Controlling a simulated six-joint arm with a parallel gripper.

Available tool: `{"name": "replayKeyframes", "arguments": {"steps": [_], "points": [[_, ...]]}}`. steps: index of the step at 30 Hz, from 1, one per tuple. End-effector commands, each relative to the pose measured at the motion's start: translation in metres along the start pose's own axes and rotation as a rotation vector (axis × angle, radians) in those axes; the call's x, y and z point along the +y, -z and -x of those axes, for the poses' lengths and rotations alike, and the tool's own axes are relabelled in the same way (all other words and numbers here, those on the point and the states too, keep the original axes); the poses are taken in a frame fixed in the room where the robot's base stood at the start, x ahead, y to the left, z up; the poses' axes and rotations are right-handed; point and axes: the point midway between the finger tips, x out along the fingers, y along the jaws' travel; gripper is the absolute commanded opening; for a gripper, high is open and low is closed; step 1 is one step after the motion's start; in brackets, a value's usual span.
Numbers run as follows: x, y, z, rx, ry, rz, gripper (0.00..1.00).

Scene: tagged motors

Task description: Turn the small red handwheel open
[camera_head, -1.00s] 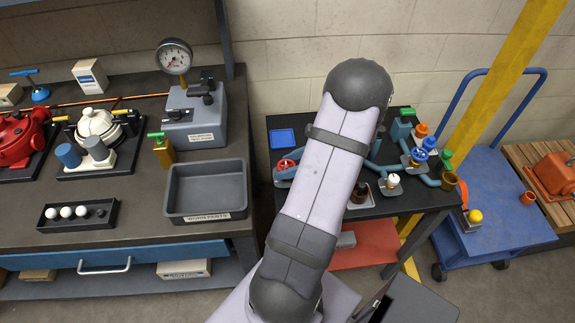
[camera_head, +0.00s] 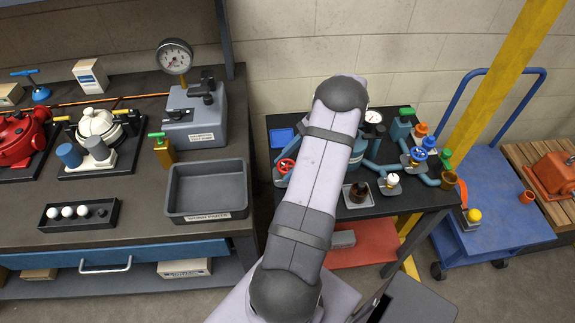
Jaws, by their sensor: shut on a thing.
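The small red handwheel (camera_head: 286,166) shows at the left of the small black table, just left of my arm. It sits on a blue-grey fitting that my arm partly covers. My gripper is hidden behind my own arm, so its jaws and any contact with the handwheel cannot be seen.
The black table (camera_head: 418,202) also bears a blue tray (camera_head: 282,138), a gauge (camera_head: 373,117), a blue handwheel (camera_head: 428,142) and teal piping. A workbench with a grey bin (camera_head: 208,188) stands left. A blue cart (camera_head: 500,215) and yellow post (camera_head: 500,85) stand right.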

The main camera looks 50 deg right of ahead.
Motion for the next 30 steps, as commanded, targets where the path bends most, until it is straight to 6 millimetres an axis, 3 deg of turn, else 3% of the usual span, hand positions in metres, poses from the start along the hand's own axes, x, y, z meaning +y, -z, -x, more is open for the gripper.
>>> {"name": "replayKeyframes", "arguments": {"steps": [30], "points": [[-0.0035, -0.0014, -0.0019, 0.001, -0.685, 0.686, 0.22]]}}
